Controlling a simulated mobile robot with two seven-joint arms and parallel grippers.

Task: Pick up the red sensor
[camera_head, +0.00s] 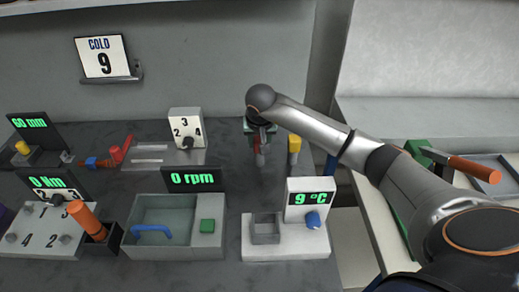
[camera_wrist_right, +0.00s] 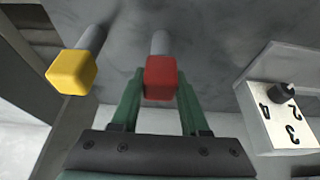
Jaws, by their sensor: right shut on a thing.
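The red sensor (camera_head: 260,160) shows below my right gripper (camera_head: 259,147) in the head view, near the back of the dark worktop. In the right wrist view the sensor's red cube head (camera_wrist_right: 160,77) sits between the two green fingers, and its grey shaft points away from the camera toward the worktop. My right gripper is shut on it. The gripper hides part of the sensor in the head view, and I cannot tell whether its lower end touches the worktop. My left gripper is not in view.
A yellow sensor (camera_head: 294,144) stands close beside the red one. A white dial box (camera_head: 187,125) is to the left. In front stand a white 9 °C station (camera_head: 285,240) with a square socket and a grey-green basin (camera_head: 150,245). An orange-handled tool (camera_head: 472,168) lies at the right.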

